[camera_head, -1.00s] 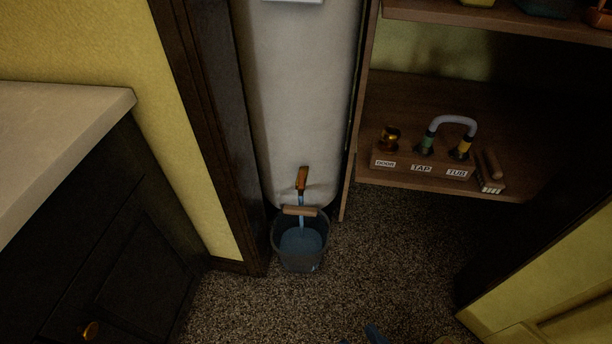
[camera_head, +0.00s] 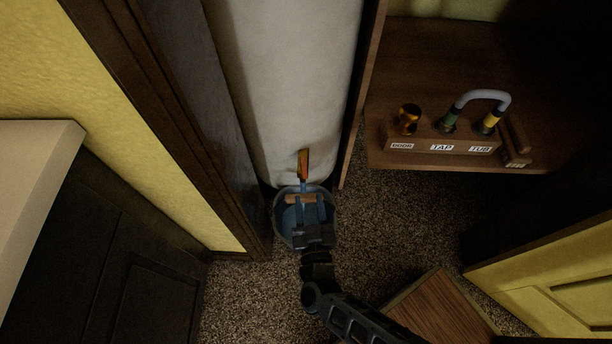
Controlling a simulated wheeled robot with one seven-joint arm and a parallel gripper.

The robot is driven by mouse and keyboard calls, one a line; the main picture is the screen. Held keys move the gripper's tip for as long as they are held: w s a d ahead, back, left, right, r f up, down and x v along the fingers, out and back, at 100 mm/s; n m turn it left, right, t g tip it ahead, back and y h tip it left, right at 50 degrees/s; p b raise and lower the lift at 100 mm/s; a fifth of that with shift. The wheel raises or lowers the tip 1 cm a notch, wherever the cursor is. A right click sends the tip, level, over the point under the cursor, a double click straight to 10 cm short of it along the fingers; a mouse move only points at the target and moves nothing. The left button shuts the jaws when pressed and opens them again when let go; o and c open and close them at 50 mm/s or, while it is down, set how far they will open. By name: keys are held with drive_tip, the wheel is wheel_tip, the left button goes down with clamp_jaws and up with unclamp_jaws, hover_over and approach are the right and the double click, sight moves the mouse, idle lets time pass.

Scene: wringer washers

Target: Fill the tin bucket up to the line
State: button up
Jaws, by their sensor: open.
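The tin bucket (camera_head: 281,222) stands on the carpet below a white tank (camera_head: 290,80). An orange-brown tap (camera_head: 304,164) sticks out of the tank just above the bucket. Bluish water (camera_head: 291,217) shows inside the bucket; its fill line cannot be made out. The bucket's wooden handle grip (camera_head: 300,198) lies across its top, under the tap. My gripper (camera_head: 311,207) reaches over the bucket from below, its two fingers apart and at the handle grip. My gripper hides the near part of the bucket. Whether the fingers touch the grip cannot be told.
A wooden shelf (camera_head: 400,60) at the right holds a block (camera_head: 420,147) labelled DOOR, TAP and TUB with a curved hose plugged in. A dark door frame (camera_head: 185,130) stands close on the left. A dark cabinet (camera_head: 80,260) fills the lower left.

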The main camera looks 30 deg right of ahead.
sight(305, 178)
drive_tip(key=x, duration=0.6)
drive_tip(key=shift+w, duration=0.1)
clamp_jaws()
idle(0.3)
